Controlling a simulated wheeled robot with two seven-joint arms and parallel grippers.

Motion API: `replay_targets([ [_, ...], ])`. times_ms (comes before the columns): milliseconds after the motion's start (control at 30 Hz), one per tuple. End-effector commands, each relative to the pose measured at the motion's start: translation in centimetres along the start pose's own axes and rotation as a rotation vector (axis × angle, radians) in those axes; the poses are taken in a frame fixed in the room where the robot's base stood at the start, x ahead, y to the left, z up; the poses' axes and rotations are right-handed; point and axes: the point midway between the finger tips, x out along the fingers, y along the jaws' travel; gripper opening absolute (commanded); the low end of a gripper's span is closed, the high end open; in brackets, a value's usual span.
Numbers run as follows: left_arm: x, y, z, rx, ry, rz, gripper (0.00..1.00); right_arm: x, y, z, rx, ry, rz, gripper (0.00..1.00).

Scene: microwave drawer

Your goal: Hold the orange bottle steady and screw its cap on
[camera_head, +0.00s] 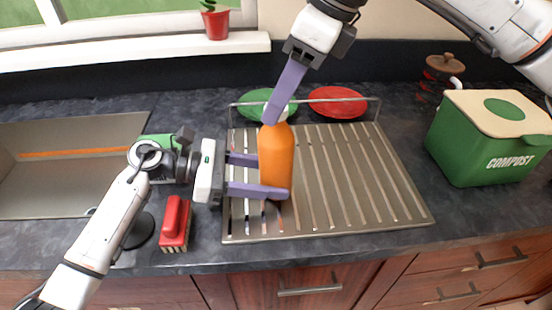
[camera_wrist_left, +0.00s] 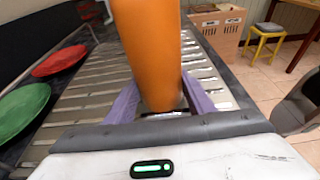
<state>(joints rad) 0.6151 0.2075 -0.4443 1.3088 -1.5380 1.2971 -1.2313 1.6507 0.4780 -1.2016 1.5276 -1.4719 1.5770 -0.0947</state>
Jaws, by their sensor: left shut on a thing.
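The orange bottle (camera_head: 276,160) stands upright on the metal drying rack (camera_head: 345,190). My left gripper (camera_head: 272,177) reaches it from the left, with its purple fingers around the lower body. In the left wrist view, the bottle (camera_wrist_left: 148,50) rises between the two fingers of my left gripper (camera_wrist_left: 160,105); its top is out of frame. My right gripper (camera_head: 275,118) comes down from above, with its fingertips at the bottle's top. Its fingers overlap in this view, so their opening is unclear. They mostly hide the cap; a small pale patch shows beside them.
Green (camera_head: 258,104) and red (camera_head: 338,102) plates stand behind the rack's rail. A green compost bin (camera_head: 480,145) is at right. A red brush (camera_head: 174,222) lies near the left gripper, beside the sink (camera_head: 60,170). A red plant pot (camera_head: 215,25) sits on the sill.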

Motion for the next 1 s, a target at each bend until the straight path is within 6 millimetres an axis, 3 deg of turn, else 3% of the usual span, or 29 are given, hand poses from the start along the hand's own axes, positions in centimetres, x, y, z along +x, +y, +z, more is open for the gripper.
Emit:
replay_targets([
  [200,0.0,-0.01,-0.02,0.0,0.0,0.0,0.09,0.0,0.0,0.0,0.0,0.0,0.0,0.49],
  [500,0.0,-0.01,-0.02,0.0,0.0,0.0,0.08,0.02,0.0,-0.01,0.0,0.0,0.0,0.0],
  [633,0.0,-0.01,-0.02,0.0,0.0,0.0,0.08,0.02,0.03,-0.01,0.04,0.001,-0.018,0.0],
  [1000,0.01,-0.05,-0.01,0.002,0.0,-0.002,0.08,-0.02,-0.13,-0.05,0.364,0.0,-0.158,0.0],
])
